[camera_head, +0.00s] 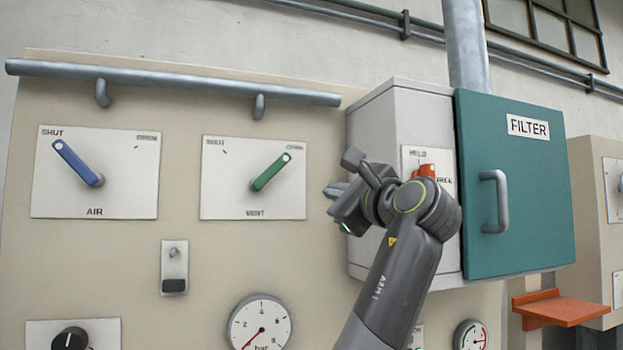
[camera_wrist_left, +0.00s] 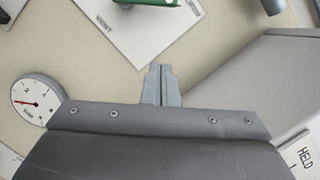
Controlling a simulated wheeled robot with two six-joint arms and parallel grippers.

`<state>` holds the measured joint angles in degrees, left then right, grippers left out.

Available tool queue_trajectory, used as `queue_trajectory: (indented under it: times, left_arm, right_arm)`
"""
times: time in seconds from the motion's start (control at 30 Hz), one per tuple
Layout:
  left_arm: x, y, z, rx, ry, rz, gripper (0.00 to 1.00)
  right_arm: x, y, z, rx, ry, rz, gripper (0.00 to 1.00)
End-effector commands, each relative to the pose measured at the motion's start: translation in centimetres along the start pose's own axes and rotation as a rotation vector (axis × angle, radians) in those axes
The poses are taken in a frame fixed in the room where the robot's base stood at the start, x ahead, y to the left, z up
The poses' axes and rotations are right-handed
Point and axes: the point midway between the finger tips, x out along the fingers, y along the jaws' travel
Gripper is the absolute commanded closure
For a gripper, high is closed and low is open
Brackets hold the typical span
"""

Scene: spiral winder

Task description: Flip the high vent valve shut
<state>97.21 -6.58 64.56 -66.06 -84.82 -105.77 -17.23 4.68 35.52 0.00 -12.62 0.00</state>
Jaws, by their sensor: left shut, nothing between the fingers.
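The vent valve is a green lever (camera_head: 270,172) on a white plate (camera_head: 225,190) marked VENT. The lever tilts up and right, toward the corner label that reads OPEN; the opposite corner label looks like SHUT. My left gripper (camera_head: 330,190) is shut and empty, just right of the vent plate and apart from the lever. In the left wrist view my closed fingers (camera_wrist_left: 162,84) point up toward the plate (camera_wrist_left: 145,35), with part of the green lever (camera_wrist_left: 150,3) at the top edge. My right gripper is out of view.
A blue AIR lever (camera_head: 78,163) points to SHUT on the left. A grey rail (camera_head: 170,82) runs above both plates. A grey cabinet with a teal FILTER door (camera_head: 520,200) stands close on the right, behind my arm. A pressure gauge (camera_head: 260,325) sits below.

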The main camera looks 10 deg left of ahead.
Motion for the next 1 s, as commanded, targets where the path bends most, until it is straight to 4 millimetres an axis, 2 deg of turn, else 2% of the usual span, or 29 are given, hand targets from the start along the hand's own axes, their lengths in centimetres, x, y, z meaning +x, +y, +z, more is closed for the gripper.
queue_trajectory:
  times: [0.57, 0.8, 1.0]
  left_arm:
    - [9.7, -0.3, 0.4, 0.003, 0.0, 0.003, 1.0]
    - [10.3, -0.2, 3.1, -0.002, 0.0, 0.0, 1.0]
    - [10.5, 0.0, 3.9, -0.001, 0.0, 0.001, 1.0]
  right_arm:
    - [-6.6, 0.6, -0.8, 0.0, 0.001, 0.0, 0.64]
    - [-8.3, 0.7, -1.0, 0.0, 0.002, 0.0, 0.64]
    - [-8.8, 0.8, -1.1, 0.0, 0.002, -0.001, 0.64]
